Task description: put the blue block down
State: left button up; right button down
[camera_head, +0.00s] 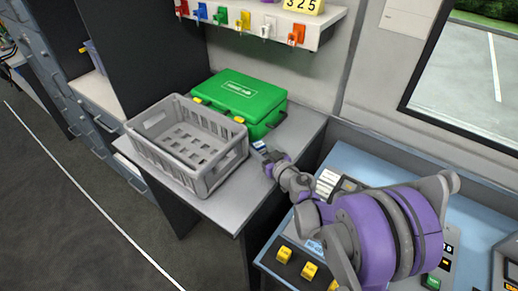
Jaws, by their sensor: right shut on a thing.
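My right gripper (263,153) reaches in from the lower right over the right side of the grey table (235,209). It is shut on the blue block (259,146), of which only a small blue patch shows at the fingertips. The gripper hides the rest of the block. I cannot tell whether the block touches the tabletop. The block is just right of the grey crate and in front of the green case. My left gripper is not in view.
An empty grey slotted crate (172,174) fills the table's left side. A green case (240,95) with yellow latches stands behind it. A blue console (272,262) with yellow switches is at the right. Coloured items hang under a white shelf (285,22). Bare tabletop lies in front of my gripper.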

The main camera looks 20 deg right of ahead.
jog(key=shift+f, duration=0.15)
jog(key=c, duration=0.9)
grip_release()
jog(key=shift+f, duration=0.1)
jog(key=o, duration=0.5)
